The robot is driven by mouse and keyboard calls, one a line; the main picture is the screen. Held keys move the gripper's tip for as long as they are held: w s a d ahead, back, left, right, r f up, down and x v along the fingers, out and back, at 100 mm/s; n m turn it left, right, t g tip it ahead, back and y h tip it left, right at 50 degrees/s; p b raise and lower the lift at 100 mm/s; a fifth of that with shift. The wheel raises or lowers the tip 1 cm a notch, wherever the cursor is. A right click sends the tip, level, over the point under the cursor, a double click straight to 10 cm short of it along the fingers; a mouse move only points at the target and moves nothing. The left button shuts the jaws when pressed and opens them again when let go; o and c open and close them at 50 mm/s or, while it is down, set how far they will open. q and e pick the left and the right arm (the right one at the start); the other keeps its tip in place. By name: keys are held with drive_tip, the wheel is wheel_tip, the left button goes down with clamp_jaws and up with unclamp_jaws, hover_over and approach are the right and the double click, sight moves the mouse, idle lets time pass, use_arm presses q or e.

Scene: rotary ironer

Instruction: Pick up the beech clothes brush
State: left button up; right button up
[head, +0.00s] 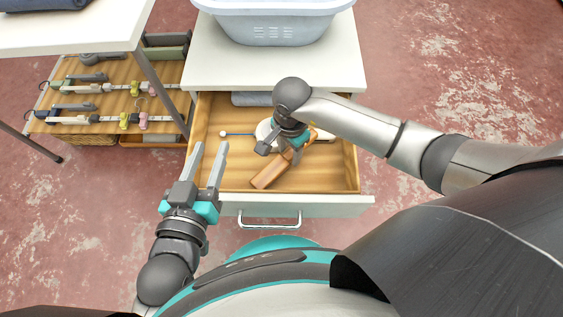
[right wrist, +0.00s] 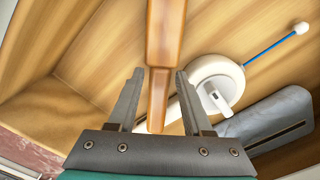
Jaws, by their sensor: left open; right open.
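The beech clothes brush (head: 268,174) lies slanted in the open wooden drawer, partly hidden by my right gripper in the head view. In the right wrist view the brush (right wrist: 164,35) runs from the top edge down between the two fingers. My right gripper (right wrist: 160,73) is open, with one finger on each side of the brush and a visible gap on both sides. In the head view my right gripper (head: 278,151) is down in the drawer over the brush. My left gripper (head: 210,147) is open and empty, above the drawer's left front part.
The drawer (head: 346,165) also holds a white round object (right wrist: 234,73), a blue rod with a white ball end (right wrist: 275,45) and a grey-blue item (right wrist: 265,118). A pale basket (head: 275,28) stands on the cabinet top (head: 338,65). A shelf (head: 62,127) with several clips is at left.

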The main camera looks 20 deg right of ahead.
drive_tip(key=shift+f, duration=0.15)
clamp_jaws()
idle(0.4)
